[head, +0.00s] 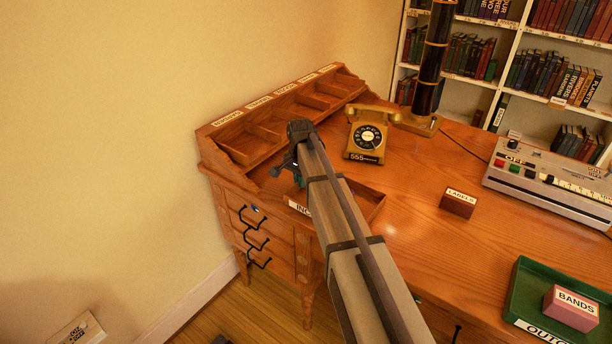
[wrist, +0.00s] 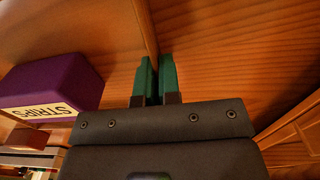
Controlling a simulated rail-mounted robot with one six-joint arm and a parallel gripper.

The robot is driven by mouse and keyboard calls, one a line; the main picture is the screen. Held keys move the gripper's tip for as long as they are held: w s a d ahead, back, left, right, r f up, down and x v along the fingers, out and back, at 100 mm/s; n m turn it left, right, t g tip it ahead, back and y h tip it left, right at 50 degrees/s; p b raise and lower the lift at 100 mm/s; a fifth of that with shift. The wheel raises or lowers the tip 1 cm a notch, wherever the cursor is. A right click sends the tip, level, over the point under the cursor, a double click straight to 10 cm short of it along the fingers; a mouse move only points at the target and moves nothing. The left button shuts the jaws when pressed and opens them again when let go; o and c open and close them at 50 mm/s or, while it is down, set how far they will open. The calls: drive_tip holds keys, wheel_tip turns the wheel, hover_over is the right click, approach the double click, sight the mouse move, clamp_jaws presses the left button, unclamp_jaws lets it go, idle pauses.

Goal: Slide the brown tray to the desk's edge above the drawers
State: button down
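The brown tray (head: 372,203) lies on the desk near its left front edge, above the drawers (head: 262,231). Its front wall carries a white label starting "INC"; my arm covers much of the tray. My gripper (head: 299,178) is low at the tray's left end. In the wrist view its green fingertips (wrist: 157,80) are close together, one on each side of a thin brown tray wall (wrist: 143,22), and look shut on it. A purple box (wrist: 60,82) labelled STRIPS sits left of that wall; my arm hides it in the head view.
A slotted organiser (head: 232,141) lines the desk's back left. A yellow telephone (head: 367,138) stands behind the tray, and a LABELS box (head: 458,203) to its right. A green tray (head: 527,284) holds a pink BANDS box (head: 571,308). Desk between them is clear.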

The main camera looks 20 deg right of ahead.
drive_tip(key=shift+s+a, duration=0.2)
drive_tip(key=shift+a, duration=0.1)
drive_tip(key=c, duration=1.2)
unclamp_jaws()
drive_tip(key=shift+c, duration=0.2)
wheel_tip(320, 180, up, 11)
drive_tip(key=p, duration=1.1)
drive_tip(key=shift+f, duration=0.1)
